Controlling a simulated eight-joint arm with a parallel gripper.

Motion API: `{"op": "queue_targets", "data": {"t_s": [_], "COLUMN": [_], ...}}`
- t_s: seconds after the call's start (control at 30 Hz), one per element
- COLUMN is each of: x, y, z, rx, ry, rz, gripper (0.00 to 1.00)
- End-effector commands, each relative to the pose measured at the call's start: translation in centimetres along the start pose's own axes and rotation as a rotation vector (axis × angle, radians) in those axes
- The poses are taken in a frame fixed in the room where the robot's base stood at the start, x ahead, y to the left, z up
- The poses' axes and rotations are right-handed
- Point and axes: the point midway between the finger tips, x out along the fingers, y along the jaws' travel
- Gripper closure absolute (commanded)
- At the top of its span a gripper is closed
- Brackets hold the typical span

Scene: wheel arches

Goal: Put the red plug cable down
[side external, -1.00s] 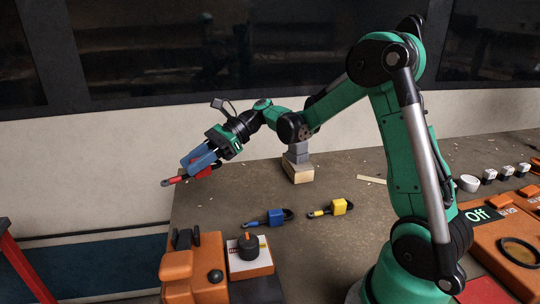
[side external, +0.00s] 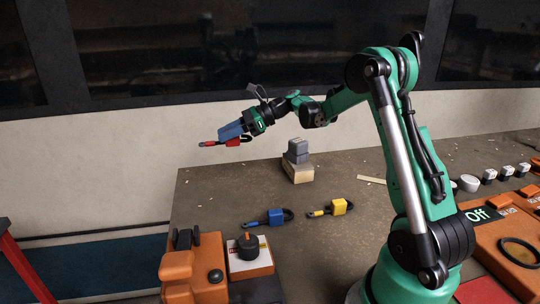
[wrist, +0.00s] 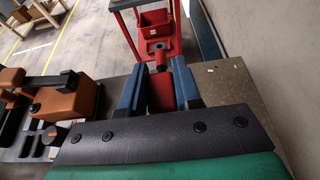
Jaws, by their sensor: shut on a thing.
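The red plug cable (side external: 208,144) is held by my gripper (side external: 230,133), whose blue fingers are shut on it. In the side view it is raised above the far left part of the table, with its cable end pointing left. In the wrist view the red plug (wrist: 160,92) sits between the two blue fingers (wrist: 160,90).
A blue plug cable (side external: 276,217) and a yellow plug cable (side external: 339,207) lie on the table (side external: 230,190). Grey blocks on a wooden block (side external: 297,171) stand near the back edge.

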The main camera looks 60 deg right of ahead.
Motion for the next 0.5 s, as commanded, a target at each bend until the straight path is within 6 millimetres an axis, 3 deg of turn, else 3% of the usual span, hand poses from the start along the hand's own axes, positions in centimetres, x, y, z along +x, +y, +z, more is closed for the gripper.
{"op": "queue_targets", "data": {"t_s": [0.1, 0.3, 0.5], "x": [1.4, 3.4, 4.3], "y": [0.0, 0.1, 0.1], "z": [-3.4, -8.3, -10.4], "rx": [-0.001, -0.001, -0.001], "ry": [0.000, 0.000, 0.000], "rz": [0.001, 0.002, 0.003], "gripper": [1.00, 1.00, 1.00]}}
